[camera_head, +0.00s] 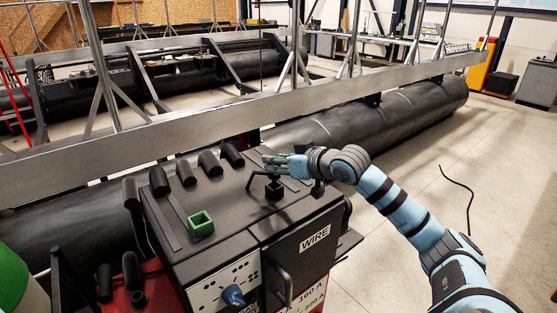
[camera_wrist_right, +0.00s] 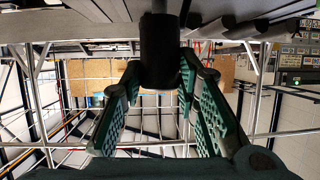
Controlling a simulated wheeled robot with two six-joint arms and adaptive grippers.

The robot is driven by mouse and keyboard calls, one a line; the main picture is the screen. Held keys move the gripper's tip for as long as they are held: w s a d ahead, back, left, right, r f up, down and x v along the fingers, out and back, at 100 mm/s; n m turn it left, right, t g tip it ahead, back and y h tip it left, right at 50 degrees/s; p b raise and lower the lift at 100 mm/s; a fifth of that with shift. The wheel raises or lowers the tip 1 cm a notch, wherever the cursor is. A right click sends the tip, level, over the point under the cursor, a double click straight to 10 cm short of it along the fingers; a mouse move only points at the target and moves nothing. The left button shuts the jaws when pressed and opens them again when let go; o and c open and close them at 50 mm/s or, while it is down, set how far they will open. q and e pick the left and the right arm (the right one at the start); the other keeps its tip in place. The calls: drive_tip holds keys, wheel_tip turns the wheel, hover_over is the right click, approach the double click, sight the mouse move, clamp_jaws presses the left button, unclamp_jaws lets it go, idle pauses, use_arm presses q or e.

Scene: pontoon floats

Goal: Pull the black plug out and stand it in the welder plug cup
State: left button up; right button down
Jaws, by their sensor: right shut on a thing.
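My right gripper (camera_head: 268,166) is over the top of the black welder, near its back right. In the right wrist view its green padded fingers (camera_wrist_right: 158,100) are closed in on the sides of the black plug (camera_wrist_right: 158,50), a dark cylinder with a thin stem at one end. In the head view the fingers mostly hide the plug. A small black square block (camera_head: 275,190) is just below the gripper; I cannot tell whether the plug touches it. A green square cup (camera_head: 201,224), open at the top, stands on the welder to the left, probably the plug cup. My left gripper is out of view.
A grey rail (camera_head: 180,131) and large black pontoon floats (camera_head: 330,128) lie behind. The floor at right is mostly clear.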

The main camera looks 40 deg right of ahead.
drive_tip(key=shift+f+b, duration=0.55)
drive_tip(key=shift+f, duration=0.85)
drive_tip(key=c, duration=1.2)
unclamp_jaws()
drive_tip(key=shift+o, duration=0.2)
wheel_tip(320, 180, up, 10)
